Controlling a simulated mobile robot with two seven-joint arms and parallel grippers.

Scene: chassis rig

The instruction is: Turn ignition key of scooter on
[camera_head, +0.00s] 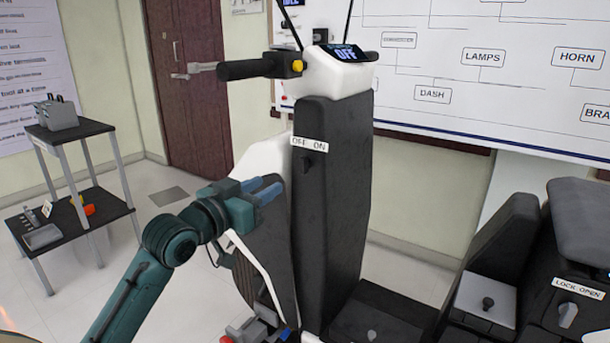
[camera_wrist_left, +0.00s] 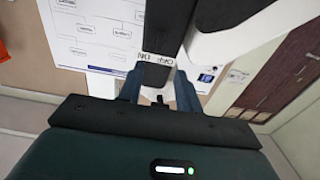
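The scooter's dark front panel (camera_head: 337,215) stands upright in the middle of the head view. It carries a white OFF/ON label (camera_head: 310,145) with a small dark ignition key (camera_head: 308,163) just below it. My right gripper is not in view.
The black handlebar grip (camera_head: 240,69) and its lever project left above my left gripper. At right stands a dark seat unit with a LOCK/OPEN label (camera_head: 578,287) and a knob. A two-shelf black table (camera_head: 88,130) stands at left.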

